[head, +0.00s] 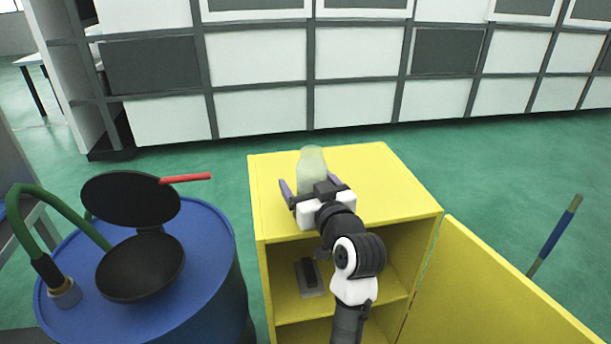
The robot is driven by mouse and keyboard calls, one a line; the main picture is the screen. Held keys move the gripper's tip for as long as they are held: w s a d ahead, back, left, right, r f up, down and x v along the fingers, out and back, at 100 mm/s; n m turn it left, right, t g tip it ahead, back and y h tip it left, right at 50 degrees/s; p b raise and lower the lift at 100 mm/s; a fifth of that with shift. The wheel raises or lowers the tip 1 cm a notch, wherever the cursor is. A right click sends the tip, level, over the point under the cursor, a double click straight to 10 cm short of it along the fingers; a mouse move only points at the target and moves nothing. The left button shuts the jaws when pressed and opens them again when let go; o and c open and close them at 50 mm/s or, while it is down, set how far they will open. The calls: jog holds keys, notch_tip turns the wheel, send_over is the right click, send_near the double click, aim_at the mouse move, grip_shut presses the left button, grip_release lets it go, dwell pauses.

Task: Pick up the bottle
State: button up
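A pale, translucent greenish bottle (312,162) stands upright on top of the yellow cabinet (385,185). My gripper (308,180) is over the cabinet top, on the near side of the bottle. Its purple fingers are spread apart, one to the left and one to the right of the bottle's lower part in the picture. The gripper body hides the bottle's base. I cannot tell how far the fingers reach around the bottle or whether they touch it.
The cabinet's front is open, with a dark and grey object (310,277) on its shelf and a yellow door (490,290) swung out right. A blue drum (205,260) stands left, bearing a black two-plate pan (140,265) with a red handle. Green floor lies behind.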

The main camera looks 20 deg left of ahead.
jog(key=shift+w+a, duration=0.15)
jog(key=shift+c, duration=0.4)
jog(key=c, duration=1.1)
jog(key=shift+r, duration=0.1)
